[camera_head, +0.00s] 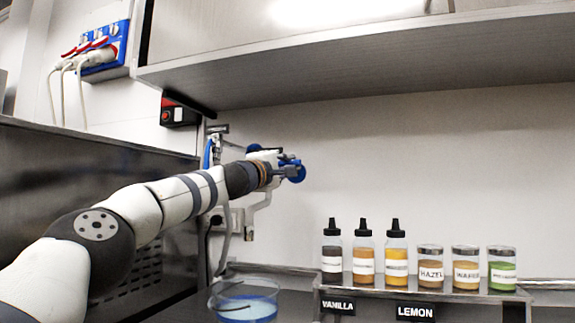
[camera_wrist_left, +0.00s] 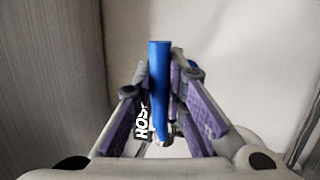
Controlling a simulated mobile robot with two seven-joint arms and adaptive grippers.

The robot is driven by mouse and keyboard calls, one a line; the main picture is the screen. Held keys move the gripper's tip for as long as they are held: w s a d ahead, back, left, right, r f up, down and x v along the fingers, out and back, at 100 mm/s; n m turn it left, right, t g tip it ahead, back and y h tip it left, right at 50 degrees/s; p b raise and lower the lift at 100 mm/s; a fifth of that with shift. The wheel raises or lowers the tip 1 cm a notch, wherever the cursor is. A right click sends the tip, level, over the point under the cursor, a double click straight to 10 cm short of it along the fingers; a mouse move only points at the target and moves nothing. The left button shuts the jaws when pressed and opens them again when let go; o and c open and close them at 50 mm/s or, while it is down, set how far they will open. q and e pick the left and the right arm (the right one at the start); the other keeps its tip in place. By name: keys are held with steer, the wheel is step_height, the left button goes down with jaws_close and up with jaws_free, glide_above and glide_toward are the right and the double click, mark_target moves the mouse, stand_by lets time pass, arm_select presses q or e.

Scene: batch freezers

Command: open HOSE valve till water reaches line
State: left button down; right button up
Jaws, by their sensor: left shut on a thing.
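The HOSE valve's blue handle (camera_wrist_left: 159,72) stands upright in the left wrist view, between the fingers of my left gripper (camera_wrist_left: 160,90). The gripper is shut on it. A black label reading HOS (camera_wrist_left: 143,123), partly hidden by a finger, sits beside the handle. In the head view my left gripper (camera_head: 283,167) is at the back wall, and blue round parts show around it; the valve body is mostly hidden. A clear round container (camera_head: 216,299) stands below with pale liquid and a blue band or line low inside. My right gripper is out of view.
Bottles and jars (camera_head: 396,255) stand on a ledge at the right, with VANILLA (camera_head: 337,306) and LEMON (camera_head: 415,312) labels. A shelf (camera_head: 370,70) overhangs the wall. A metal panel (camera_head: 150,215) stands at the left. The wall right of the gripper is clear.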

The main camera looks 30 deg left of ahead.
arm_select(q)
steer(key=c, duration=1.6)
jaws_free()
steer(key=shift+r, duration=0.1)
steer(key=shift+s+a+f, duration=0.1)
steer(key=shift+a+f, duration=0.05)
steer(key=shift+f, duration=0.4)
steer(key=r+v, duration=0.1)
steer(key=v, duration=1)
steer(key=shift+s, duration=0.35)
steer(key=shift+f, duration=0.1)
